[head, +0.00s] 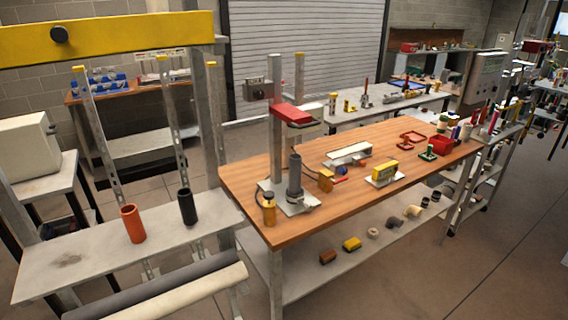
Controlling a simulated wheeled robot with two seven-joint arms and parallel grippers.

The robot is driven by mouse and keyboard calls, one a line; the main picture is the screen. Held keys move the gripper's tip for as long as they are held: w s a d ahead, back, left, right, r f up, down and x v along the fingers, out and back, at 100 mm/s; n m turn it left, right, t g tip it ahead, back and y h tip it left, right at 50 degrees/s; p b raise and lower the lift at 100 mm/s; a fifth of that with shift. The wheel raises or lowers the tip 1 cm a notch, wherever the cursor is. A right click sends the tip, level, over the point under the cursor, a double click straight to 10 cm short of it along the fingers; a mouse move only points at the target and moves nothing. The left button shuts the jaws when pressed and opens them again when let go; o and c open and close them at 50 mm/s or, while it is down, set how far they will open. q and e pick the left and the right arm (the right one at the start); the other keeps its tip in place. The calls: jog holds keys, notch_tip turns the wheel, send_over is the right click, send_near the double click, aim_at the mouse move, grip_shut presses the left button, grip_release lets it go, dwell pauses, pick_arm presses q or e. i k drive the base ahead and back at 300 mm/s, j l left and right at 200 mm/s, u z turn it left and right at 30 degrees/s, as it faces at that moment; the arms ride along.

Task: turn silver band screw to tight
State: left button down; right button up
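No silver band screw can be made out at this distance. A dark grey upright cylinder (295,178) stands on a pale metal plate (272,197) at the near left end of the wooden workbench (240,178). Something greyish sits around or beside the cylinder's foot, too small to tell. A small amber bottle-like item (269,212) stands at the plate's near left corner. Neither of my grippers is in view.
A grey post with a red-topped part (291,113) rises behind the cylinder. A white-and-grey unit (347,154), a yellow box (384,171) and a red bin (441,145) sit further along. A grey bench (85,260) holds orange (132,223) and black (187,206) tubes. Floor shows at front right.

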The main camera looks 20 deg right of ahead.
aim_at(308, 207)
jog(key=i+l, duration=0.1)
jog(key=l, duration=0.25)
jog(key=i+l+u, duration=0.1)
jog(key=l, duration=0.3)
jog(key=i+l+u, duration=0.1)
jog(key=l, duration=0.25)
jog(key=i+l, duration=0.1)
jog(key=l, duration=0.3)
